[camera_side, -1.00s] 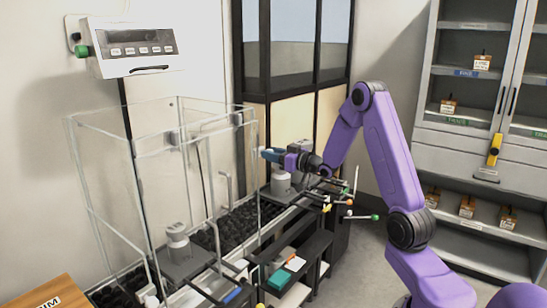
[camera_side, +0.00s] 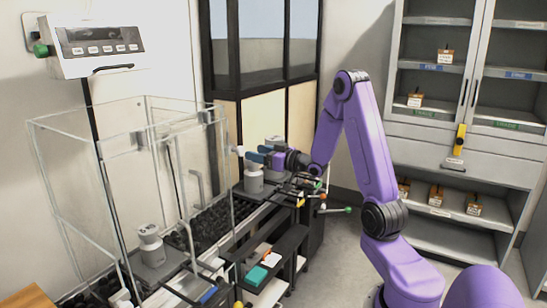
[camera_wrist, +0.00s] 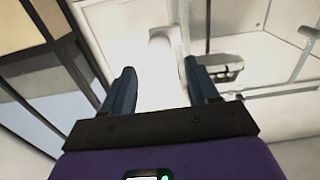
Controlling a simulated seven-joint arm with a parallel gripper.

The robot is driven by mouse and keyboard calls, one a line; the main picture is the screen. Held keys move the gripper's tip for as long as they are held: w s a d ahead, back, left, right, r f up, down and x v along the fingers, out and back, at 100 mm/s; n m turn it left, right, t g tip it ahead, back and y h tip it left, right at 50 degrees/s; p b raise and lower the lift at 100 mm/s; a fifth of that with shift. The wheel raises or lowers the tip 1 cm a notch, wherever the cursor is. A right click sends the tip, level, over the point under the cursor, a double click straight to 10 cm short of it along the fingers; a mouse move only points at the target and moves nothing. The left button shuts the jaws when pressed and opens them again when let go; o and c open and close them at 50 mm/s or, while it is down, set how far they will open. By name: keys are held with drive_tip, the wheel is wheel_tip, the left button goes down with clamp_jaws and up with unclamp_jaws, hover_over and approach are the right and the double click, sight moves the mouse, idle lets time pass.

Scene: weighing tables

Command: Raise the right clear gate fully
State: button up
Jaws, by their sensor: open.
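A tall clear enclosure (camera_side: 60,128) with see-through panels stands at left in the side view. Its right clear gate (camera_side: 218,165) appears as the transparent panel on the side nearest my gripper, and its exact edges are hard to make out. My gripper (camera_side: 250,155) is just right of that panel, with its blue fingers pointing toward it. In the wrist view my gripper (camera_wrist: 160,68) is open, with its fingers apart. A pale upright piece (camera_wrist: 162,50) shows between and beyond the fingertips. I cannot tell whether they touch it.
A dark shelf rack with coloured knobs (camera_side: 290,240) runs below my arm. A display box (camera_side: 92,44) hangs on the wall. A grey cabinet (camera_side: 450,100) stands at right.

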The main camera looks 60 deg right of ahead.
drive_tip(key=s, duration=0.6)
drive_tip(key=shift+s, duration=0.1)
drive_tip(key=w+a+f+n+g+y, duration=0.1)
drive_tip(key=a+f+n+g, duration=0.1)
drive_tip(key=a, duration=0.4)
drive_tip(key=w+a+f+n+g+y, duration=0.1)
drive_tip(key=w+a+g, duration=0.1)
drive_tip(key=a, duration=0.3)
drive_tip(key=s+a+f+n+g+y, duration=0.1)
drive_tip(key=s+a+f+n+g, duration=0.15)
drive_tip(key=a, duration=0.45)
drive_tip(key=s+a+f+n+g, duration=0.1)
drive_tip(key=s+a+g, duration=0.25)
drive_tip(key=a, duration=0.35)
drive_tip(key=s+a+n+g+h, duration=0.1)
drive_tip(key=s+a+n+g, duration=0.1)
drive_tip(key=s, duration=1)
drive_tip(key=s+a+n+g+h, duration=0.1)
drive_tip(key=s+a+n+g, duration=0.2)
drive_tip(key=s, duration=1)
drive_tip(key=r+n+g, duration=0.1)
drive_tip(key=g, duration=0.1)
drive_tip(key=shift+a+g+h, duration=0.2)
drive_tip(key=shift+g+h, duration=0.1)
drive_tip(key=shift+g, duration=0.1)
drive_tip(key=shift+f, duration=0.1)
drive_tip(key=shift+c, duration=0.2)
